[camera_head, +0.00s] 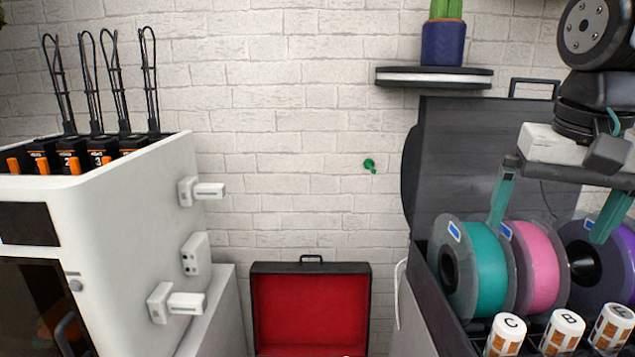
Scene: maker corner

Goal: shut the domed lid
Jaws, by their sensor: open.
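The domed lid (455,145) is dark grey with a curved left side. It stands raised at the back of a dark spool box (432,318) on the right. A thin dark handle shows at the lid's top right. The box holds a teal spool (490,275), a pink spool (537,265) and a purple spool (608,262). My gripper (549,226) hangs from the upper right, in front of the lid in the picture, with its teal fingers wide apart and nothing between them. It hides part of the lid's right side. I cannot tell its distance from the lid.
White labelled cylinders (506,334) stand along the box's front. A wall shelf (434,77) with a cactus in a blue pot (443,43) is above the lid. A white printer (130,210) stands left. An open red-lined case (310,312) is low between them. The brick wall's middle is mostly clear.

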